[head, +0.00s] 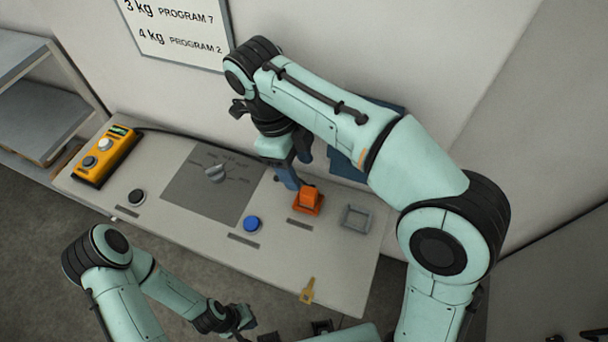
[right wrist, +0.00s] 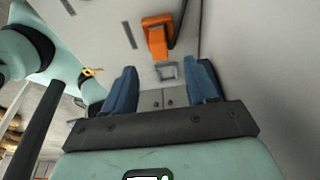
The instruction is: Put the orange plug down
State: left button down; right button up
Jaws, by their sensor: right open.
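The orange plug (head: 309,198) stands on the sloping control panel (head: 330,275), at an orange square base. It also shows in the right wrist view (right wrist: 156,34), beyond the fingertips and clear of them. My right gripper (head: 290,178) has blue fingers just behind and left of the plug in the head view. In the right wrist view its fingers (right wrist: 165,70) are apart with nothing between them. An empty grey square socket (head: 357,217) lies right of the plug. My left gripper (head: 240,320) is low in the head view, away from the plug; its fingers are unclear.
A yellow control box (head: 106,155) sits at the left end. A wall with a sign (head: 180,30) stands behind.

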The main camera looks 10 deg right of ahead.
jog(key=shift+p+v, duration=0.5)
jog(key=shift+v, duration=1.7)
